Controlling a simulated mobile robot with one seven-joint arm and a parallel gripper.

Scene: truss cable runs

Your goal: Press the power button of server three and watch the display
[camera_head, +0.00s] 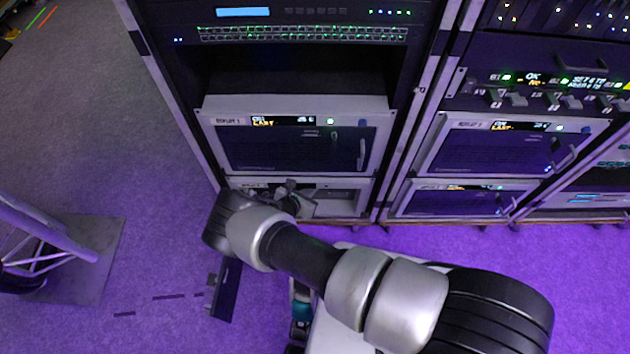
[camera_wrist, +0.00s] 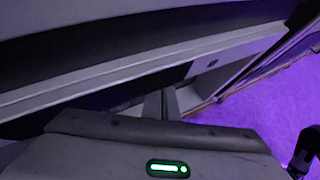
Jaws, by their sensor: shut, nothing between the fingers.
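In the head view, a silver-framed unit with a lit display (camera_head: 290,140) sits in the left rack, a small green light right of its display. Below it is a lower unit (camera_head: 345,196), its left part and label largely hidden by my arm and gripper. Two similar units, an upper one (camera_head: 490,150) and a lower one (camera_head: 455,203), sit in the right rack. The labels are too small to tell which is server three. My gripper (camera_head: 298,196) is shut and empty in front of the lower left unit. Its fingers show in the wrist view (camera_wrist: 162,104) close to the front; contact cannot be told.
A switch with green port lights (camera_head: 300,34) is above in the left rack. Rack posts (camera_head: 420,100) stand between the racks. A truss base plate (camera_head: 80,262) is on the floor at left. Purple carpet (camera_head: 150,235) is open between it and the rack.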

